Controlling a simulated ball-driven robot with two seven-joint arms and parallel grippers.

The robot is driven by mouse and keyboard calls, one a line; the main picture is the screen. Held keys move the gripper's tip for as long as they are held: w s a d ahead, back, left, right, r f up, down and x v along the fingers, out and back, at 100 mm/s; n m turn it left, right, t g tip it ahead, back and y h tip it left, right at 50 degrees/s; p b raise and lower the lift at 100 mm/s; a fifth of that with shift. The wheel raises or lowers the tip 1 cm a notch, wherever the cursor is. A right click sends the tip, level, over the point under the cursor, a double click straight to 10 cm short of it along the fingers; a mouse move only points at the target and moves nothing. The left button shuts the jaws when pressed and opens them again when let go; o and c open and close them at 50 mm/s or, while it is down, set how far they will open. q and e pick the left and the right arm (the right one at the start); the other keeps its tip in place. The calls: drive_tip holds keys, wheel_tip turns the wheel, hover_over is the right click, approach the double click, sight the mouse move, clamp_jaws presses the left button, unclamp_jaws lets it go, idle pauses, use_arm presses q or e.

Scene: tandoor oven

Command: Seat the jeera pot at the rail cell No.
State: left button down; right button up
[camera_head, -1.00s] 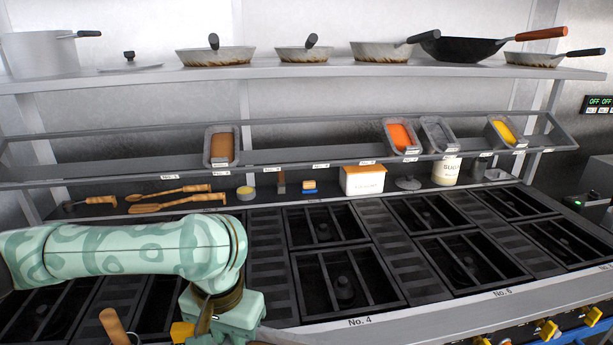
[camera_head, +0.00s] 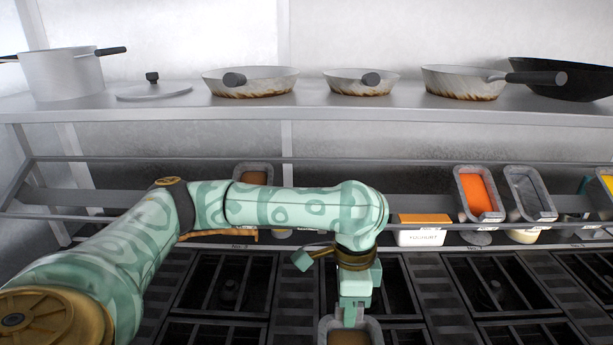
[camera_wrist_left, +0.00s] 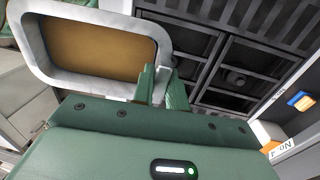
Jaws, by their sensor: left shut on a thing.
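My left gripper (camera_head: 352,309) is shut on the rim of a grey metal pot (camera_head: 331,324) with brown filling, holding it over the black burner grates. Only the pot's top shows at the bottom edge of the head view. In the left wrist view the pot (camera_wrist_left: 160,33) is at upper left, its wall between the green fingers (camera_wrist_left: 163,85). No name on it is readable. The rail (camera_head: 420,205) runs behind the grates. A similar brown-filled pot (camera_head: 253,174) sits in it, partly hidden by my arm. My right gripper is not in view.
An orange-filled pot (camera_head: 480,193), a grey pot (camera_head: 530,194) and a yellow-filled pot (camera_head: 607,184) sit in the rail to the right. A white yoghurt box (camera_head: 420,236) stands below the rail. Pans stand on the shelf (camera_head: 300,116) above.

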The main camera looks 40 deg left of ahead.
use_arm(q)
drive_tip(key=w+a+r+m+t+y+p, duration=0.2)
drive_tip(key=a+r+m+p, duration=0.5)
drive_tip(key=m, duration=1.1)
drive_tip(key=w+a+r+m+t+y+p, duration=0.2)
drive_tip(key=w+a+r+m+t+p, duration=0.1)
drive_tip(key=a+r+m+p, duration=0.5)
wheel_tip(320, 180, up, 3)
drive_tip(key=w+m+p, duration=0.1)
drive_tip(key=m+p, duration=0.5)
drive_tip(key=m, duration=0.3)
drive_tip(key=shift+w+a+r+m+y+p, duration=0.2)
drive_tip(key=shift+m+y+p, duration=0.1)
drive_tip(key=shift+m+p, duration=0.1)
